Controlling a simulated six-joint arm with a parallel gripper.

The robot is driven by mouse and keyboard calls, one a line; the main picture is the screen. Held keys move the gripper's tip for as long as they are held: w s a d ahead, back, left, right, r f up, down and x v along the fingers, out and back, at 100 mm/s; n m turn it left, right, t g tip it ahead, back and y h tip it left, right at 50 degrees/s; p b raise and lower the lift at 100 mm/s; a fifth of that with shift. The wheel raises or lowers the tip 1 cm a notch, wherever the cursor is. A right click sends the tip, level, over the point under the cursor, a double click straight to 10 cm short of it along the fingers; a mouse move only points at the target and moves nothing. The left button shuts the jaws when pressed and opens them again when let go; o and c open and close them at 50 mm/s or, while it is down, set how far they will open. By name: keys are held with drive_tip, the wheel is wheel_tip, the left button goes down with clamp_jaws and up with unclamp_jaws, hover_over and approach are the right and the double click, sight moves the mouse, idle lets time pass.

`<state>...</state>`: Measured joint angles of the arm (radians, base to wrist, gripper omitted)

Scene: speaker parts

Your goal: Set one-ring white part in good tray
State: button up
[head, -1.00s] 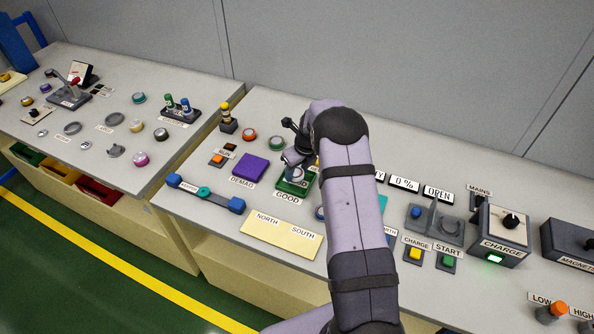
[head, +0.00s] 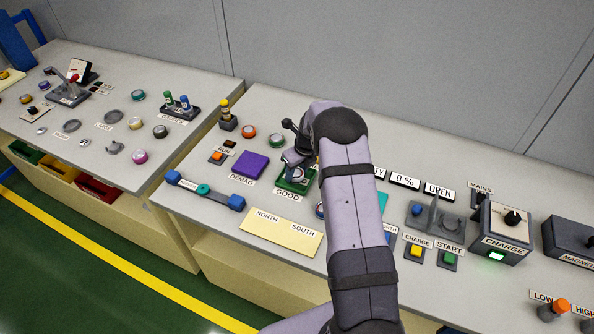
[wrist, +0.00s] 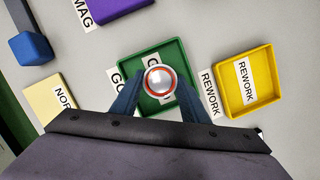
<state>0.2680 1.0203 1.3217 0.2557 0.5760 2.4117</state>
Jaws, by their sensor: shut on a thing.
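My gripper (wrist: 160,79) is shut on a small round part (wrist: 159,82). The part has a pale, shiny domed middle and a single red ring around it inside a white rim. In the wrist view it sits over the middle of the green good tray (wrist: 144,56), inside its walls and covering part of the label. Whether it touches the tray floor I cannot tell. In the head view my gripper (head: 297,163) is low over the green tray (head: 283,184), and my arm hides some of the tray's right side.
A yellow rework tray (wrist: 264,76) stands just right of the green tray in the wrist view. A purple demag block (head: 250,164) is to the left. A cream north/south plate (head: 281,233) lies in front. Bare bench separates them.

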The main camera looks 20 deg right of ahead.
drive_tip(key=shift+f, duration=0.15)
drive_tip(key=o, duration=1.4)
drive_tip(key=shift+b+v, duration=1.15)
drive_tip(key=shift+v, duration=2.55)
